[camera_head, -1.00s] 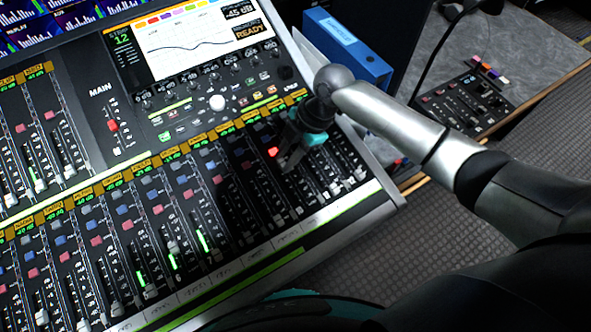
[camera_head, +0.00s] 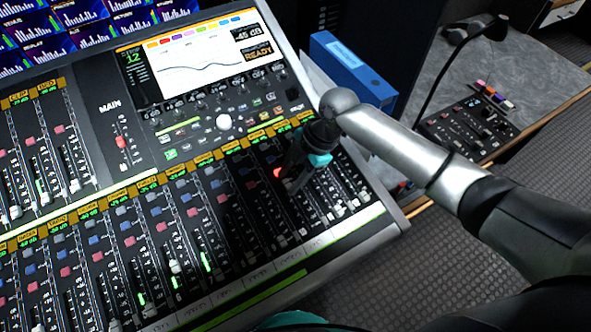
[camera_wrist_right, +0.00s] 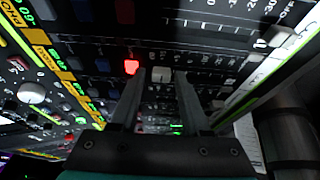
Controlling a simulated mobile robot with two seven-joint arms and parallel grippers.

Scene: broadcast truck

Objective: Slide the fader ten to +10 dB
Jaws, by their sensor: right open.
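The mixing console (camera_head: 395,222) fills the left and middle of the head view, with rows of faders in dark slots. My right gripper (camera_head: 291,184) is open, pointing down over the right part of the lower fader bank. In the right wrist view, its two fingertips (camera_wrist_right: 160,76) stand on either side of a pale grey fader cap (camera_wrist_right: 161,74). I cannot tell whether they touch it. A red lit button (camera_wrist_right: 131,67) is just left of the fingers. The gripper hides that fader's slot in the head view, and its number cannot be read.
Neighbouring fader caps (camera_head: 338,212) sit close to the right. The console screen (camera_head: 195,50) is above the fader bank. A blue binder (camera_head: 352,68) stands behind the console, and a small control box (camera_head: 468,122) with a lamp is on the desk at right.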

